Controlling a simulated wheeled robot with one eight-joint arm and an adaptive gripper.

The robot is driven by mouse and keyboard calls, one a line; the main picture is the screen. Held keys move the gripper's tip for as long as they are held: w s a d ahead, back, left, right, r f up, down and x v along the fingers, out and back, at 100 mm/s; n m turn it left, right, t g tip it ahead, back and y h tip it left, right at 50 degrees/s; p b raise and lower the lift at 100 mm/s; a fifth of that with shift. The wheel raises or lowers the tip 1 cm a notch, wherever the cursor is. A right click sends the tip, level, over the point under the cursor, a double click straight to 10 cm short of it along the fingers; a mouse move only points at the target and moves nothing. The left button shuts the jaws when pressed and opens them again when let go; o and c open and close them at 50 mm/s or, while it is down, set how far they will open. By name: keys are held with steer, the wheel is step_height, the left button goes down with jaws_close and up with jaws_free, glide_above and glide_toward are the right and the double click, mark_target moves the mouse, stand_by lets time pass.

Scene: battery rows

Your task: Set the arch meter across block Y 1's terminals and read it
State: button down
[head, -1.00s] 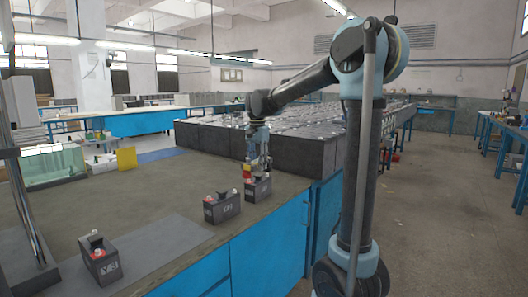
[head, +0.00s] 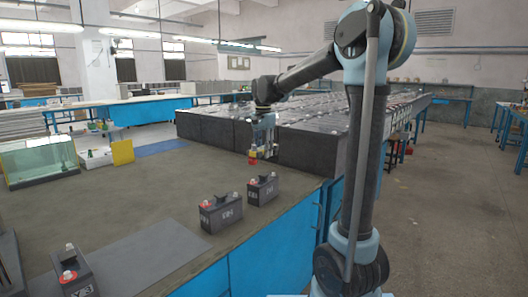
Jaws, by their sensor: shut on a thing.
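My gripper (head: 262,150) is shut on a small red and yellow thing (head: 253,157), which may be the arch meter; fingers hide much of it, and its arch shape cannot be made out. It hangs above and behind the farthest of three dark battery blocks, apart from it. This block (head: 263,190) stands upright near the bench's right edge, with a red terminal and a pale one on top. A second block (head: 221,214) stands to its left and nearer. A third block (head: 72,275) at lower left seems marked Y 3. The other two labels are too small to read surely.
The bench top (head: 130,200) is mostly clear, with a grey mat (head: 150,248) in front. A glass tank (head: 40,160) and a yellow panel (head: 122,152) stand at the left back. Rows of dark batteries (head: 310,152) lie behind my gripper.

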glide_above(263, 174)
steer(key=shift+s+d+f, duration=0.1)
steer(key=shift+f, duration=1.35)
steer(key=shift+s+d+f, duration=0.1)
steer(key=shift+f, duration=1.3)
steer(key=shift+f, duration=1.15)
steer(key=c, duration=1.1)
jaws_free()
steer(key=shift+o, duration=0.2)
steer(key=shift+a, duration=0.1)
step_height(263, 174, up, 12)
steer(key=shift+f, duration=0.1)
